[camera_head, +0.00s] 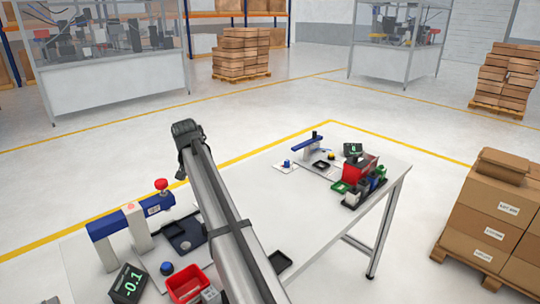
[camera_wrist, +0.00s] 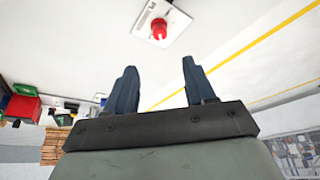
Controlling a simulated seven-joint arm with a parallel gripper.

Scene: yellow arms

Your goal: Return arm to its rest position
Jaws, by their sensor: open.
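My gripper (camera_wrist: 158,68) shows in the wrist view with its two dark blue fingers spread apart. Nothing is between them. Beyond the fingertips, a red button (camera_wrist: 158,28) on a white plate (camera_wrist: 166,16) shows at the top, apart from the fingers. In the head view a grey beam with a dark end crosses the middle of the picture over the table; I cannot make out the gripper's fingers there.
The white table (camera_head: 262,190) has clear room in its middle. At left are a red knob (camera_head: 161,184), a blue-topped fixture (camera_head: 118,222), a display (camera_head: 128,284) and a red bin (camera_head: 187,286). Several bins (camera_head: 360,170) stand at the far right end. Stacked boxes (camera_head: 497,215) stand beyond.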

